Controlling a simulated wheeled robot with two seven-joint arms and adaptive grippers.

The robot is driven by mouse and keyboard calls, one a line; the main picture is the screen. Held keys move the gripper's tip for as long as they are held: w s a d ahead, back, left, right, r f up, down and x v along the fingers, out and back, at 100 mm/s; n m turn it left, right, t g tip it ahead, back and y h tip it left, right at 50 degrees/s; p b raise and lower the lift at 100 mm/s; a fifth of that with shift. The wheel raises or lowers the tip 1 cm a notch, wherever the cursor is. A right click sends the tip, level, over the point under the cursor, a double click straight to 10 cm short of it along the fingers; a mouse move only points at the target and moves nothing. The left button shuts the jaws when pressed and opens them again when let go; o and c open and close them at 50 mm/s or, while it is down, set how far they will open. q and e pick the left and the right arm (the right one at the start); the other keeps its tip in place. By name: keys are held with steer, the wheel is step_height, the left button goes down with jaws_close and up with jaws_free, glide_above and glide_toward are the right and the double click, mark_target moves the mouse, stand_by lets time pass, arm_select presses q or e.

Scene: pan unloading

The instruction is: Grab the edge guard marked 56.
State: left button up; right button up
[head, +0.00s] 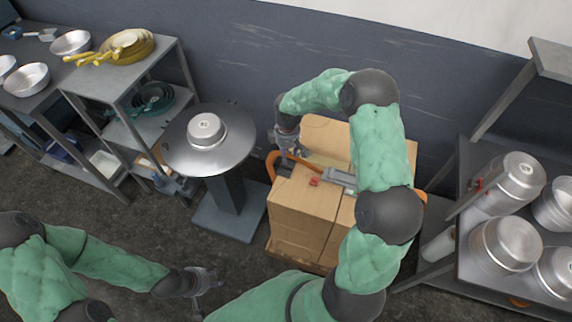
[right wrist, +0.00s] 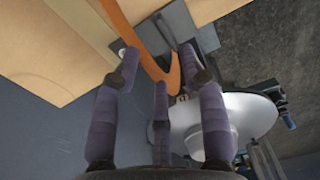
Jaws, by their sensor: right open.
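A cardboard box (head: 300,206) stands on the floor in the middle, with an orange strap (head: 272,162) around it. A grey angular piece (right wrist: 172,32), which looks like an edge guard, shows by the strap at the box edge in the right wrist view. I cannot read any number on it. My right gripper (head: 294,152) is at the box's upper left edge, close to the strap. In the right wrist view its fingers (right wrist: 160,68) are spread on either side of the strap's bend, holding nothing. My left gripper (head: 208,282) is low at the left, empty, its fingers apart.
A grey pedestal (head: 232,158) with a round top carrying an upturned metal pan (head: 205,130) stands left of the box. Shelves with pans (head: 128,45) stand at the left. A rack with metal pots (head: 508,242) stands at the right. A wall is behind.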

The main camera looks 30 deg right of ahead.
mark_target(288, 165)
steer(key=f+b, duration=0.1)
steer(key=f, duration=0.1)
steer(key=a+f+b, duration=0.1)
steer(key=f, duration=0.2)
steer(key=shift+f, duration=0.65)
jaws_close()
